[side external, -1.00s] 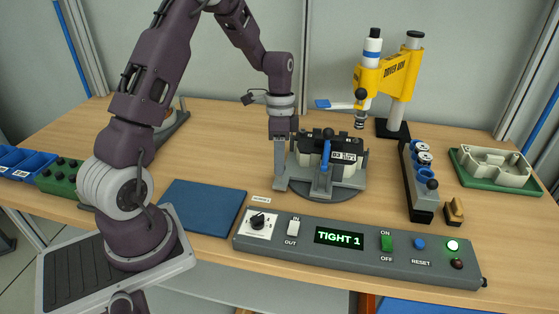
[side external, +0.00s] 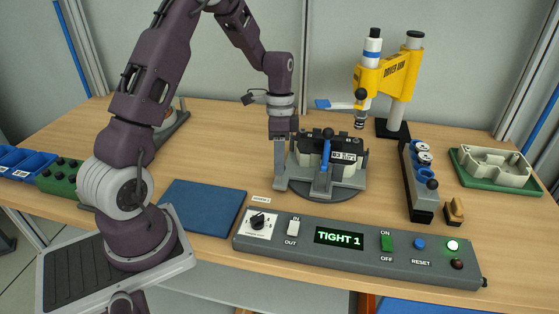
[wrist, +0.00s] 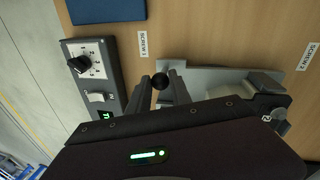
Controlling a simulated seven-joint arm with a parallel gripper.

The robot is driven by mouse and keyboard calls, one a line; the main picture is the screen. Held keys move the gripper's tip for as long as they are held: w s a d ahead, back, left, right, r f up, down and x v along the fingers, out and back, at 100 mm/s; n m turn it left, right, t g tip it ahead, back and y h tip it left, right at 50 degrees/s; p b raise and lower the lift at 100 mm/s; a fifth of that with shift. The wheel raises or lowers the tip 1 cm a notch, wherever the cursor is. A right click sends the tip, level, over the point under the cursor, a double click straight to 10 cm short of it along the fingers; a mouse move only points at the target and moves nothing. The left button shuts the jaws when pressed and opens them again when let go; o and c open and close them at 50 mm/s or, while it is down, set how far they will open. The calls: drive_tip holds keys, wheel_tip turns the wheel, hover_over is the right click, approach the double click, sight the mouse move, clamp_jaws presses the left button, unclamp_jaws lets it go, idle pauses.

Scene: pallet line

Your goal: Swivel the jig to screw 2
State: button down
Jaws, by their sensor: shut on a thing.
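My gripper (side external: 280,186) is down at the jig's left edge. In the wrist view my gripper (wrist: 161,88) is shut on the jig's black knob (wrist: 159,81), with a finger on either side. The knob is hidden behind the fingers in the side view. A screw label (wrist: 143,43) lies left of the knob in the wrist view, and another screw label (wrist: 307,56) lies at the far right.
The control box (side external: 345,262) in front reads TIGHT 1, with a green lamp lit. The yellow driver arm (side external: 383,75) stands behind the jig. A grey rack (side external: 417,185) stands right of it. A blue mat (side external: 203,207) lies left, on clear table.

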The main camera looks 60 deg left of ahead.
drive_tip(key=shift+a, duration=0.15)
